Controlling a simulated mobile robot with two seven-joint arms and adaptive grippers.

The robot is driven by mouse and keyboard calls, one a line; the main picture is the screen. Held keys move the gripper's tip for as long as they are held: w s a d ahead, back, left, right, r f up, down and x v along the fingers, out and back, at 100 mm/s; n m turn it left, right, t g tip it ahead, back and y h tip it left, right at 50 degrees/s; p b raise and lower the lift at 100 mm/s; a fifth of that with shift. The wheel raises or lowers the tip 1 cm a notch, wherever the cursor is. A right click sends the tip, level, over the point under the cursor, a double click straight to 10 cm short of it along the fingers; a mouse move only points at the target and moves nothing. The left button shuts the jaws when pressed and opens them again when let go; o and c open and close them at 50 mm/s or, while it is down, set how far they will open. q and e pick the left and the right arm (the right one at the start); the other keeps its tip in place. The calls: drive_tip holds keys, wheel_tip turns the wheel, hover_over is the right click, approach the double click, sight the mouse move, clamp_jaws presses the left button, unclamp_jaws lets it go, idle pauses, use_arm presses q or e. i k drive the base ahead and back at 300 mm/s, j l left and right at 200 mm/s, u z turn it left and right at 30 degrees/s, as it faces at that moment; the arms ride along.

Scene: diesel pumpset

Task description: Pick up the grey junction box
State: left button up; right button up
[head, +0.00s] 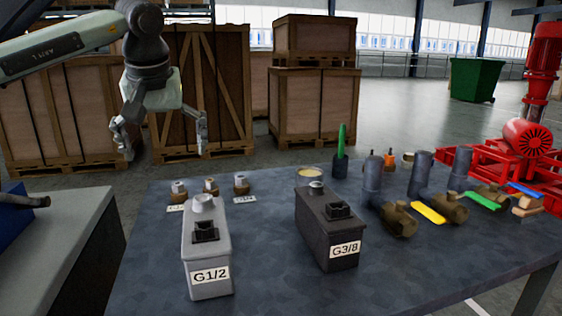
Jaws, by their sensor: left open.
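A light grey junction box (207,250) labelled G1/2 stands upright on the dark table at the front left. It has a round fitting and a black part on top. A second, dark grey to black box (328,230) labelled G3/8 stands to its right, apart from it. My left gripper (163,148) hangs fingers down in the air at the upper left, with its fingers spread and nothing between them. In the picture it is above and to the left of the light grey box, clear of it. My right gripper is not in view.
Three small fittings (210,186) with labels lie behind the light box. A tin (309,174), a green-handled tool (341,150), and several valves and cylinders (421,172) fill the right side of the table (270,275). Wooden crates (312,103) and a red pump (530,140) stand beyond.

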sight(206, 251)
drive_tip(key=k, duration=1.5)
